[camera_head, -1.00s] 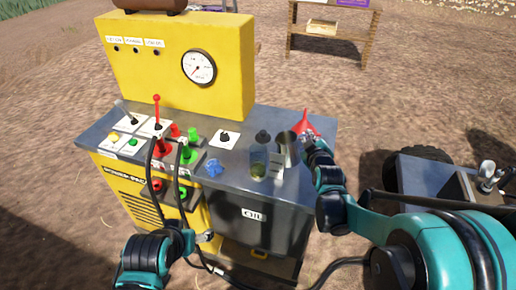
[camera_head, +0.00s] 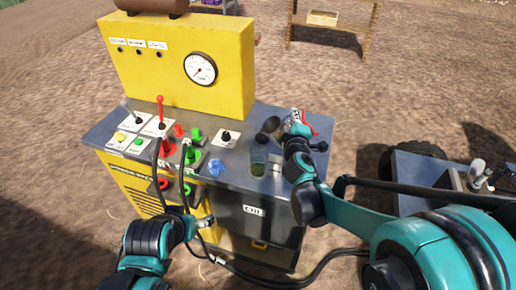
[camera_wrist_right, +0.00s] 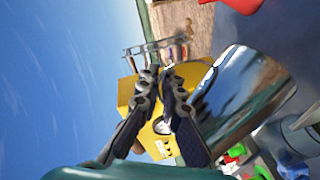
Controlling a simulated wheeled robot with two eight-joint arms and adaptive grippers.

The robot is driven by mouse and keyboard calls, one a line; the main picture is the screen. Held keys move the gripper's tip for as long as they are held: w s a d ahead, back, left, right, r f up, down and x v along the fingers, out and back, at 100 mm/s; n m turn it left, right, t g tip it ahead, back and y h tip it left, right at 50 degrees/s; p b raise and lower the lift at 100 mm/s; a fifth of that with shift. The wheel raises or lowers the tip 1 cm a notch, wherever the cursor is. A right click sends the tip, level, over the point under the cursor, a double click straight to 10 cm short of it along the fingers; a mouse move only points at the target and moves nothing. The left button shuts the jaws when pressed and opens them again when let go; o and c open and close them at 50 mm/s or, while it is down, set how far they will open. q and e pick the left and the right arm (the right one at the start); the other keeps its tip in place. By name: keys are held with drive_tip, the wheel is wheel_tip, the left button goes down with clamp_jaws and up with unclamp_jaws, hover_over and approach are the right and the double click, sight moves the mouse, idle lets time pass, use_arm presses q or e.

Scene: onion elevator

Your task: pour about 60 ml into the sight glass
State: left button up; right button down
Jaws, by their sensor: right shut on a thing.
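The sight glass (camera_head: 258,163) stands on the grey bench top, a small clear vessel with greenish-yellow content in its lower part. A dark knob or cap shows just above it. My right gripper (camera_head: 297,122) is behind and right of it, shut on a shiny metal cup (camera_head: 270,126). The cup is lifted and tilted, its dark mouth facing left, near the sight glass. In the right wrist view the cup (camera_wrist_right: 240,95) lies beside my finger pads (camera_wrist_right: 165,85). I see no stream of liquid. My left gripper (camera_head: 205,221) is low at the bench front; its fingers are too small to judge.
A red funnel (camera_head: 310,122) lies behind my right gripper. Levers, buttons and cables crowd the left of the bench, below a yellow gauge panel (camera_head: 180,60). A wooden stand (camera_head: 331,30) is far behind.

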sight(282, 121)
drive_tip(key=shift+s+a+f+n+t+b, duration=0.25)
drive_tip(key=shift+a+f+n+b, duration=0.55)
drive_tip(key=shift+b, duration=0.45)
drive_tip(key=shift+a+n+t, duration=0.2)
drive_tip(key=shift+n+t, duration=0.05)
drive_tip(key=shift+n, duration=0.05)
drive_tip(key=shift+s+a+r+n+h+b, duration=0.1)
drive_tip(key=shift+a+r+n+h+b, duration=0.1)
drive_tip(key=shift+a+n+h+b, duration=0.3)
drive_tip(key=shift+s+r+n+t, duration=0.1)
drive_tip(key=shift+r+n+t, duration=0.2)
drive_tip(key=shift+n, duration=0.1)
drive_tip(key=shift+a+r+n, duration=0.25)
drive_tip(key=shift+a+n, duration=0.05)
drive_tip(key=shift+s+a+r+n+t, duration=0.25)
drive_tip(key=shift+a+r+n+t, duration=0.25)
drive_tip(key=shift+a+n, duration=0.4)
drive_tip(key=shift+s+a+f+n+y+b, duration=0.2)
drive_tip(key=shift+a+n+y+b, duration=0.3)
drive_tip(key=shift+n, duration=0.6)
idle(0.5)
drive_tip(key=shift+a+t, duration=0.25)
drive_tip(key=shift+t, duration=0.05)
drive_tip(key=shift+d, duration=0.1)
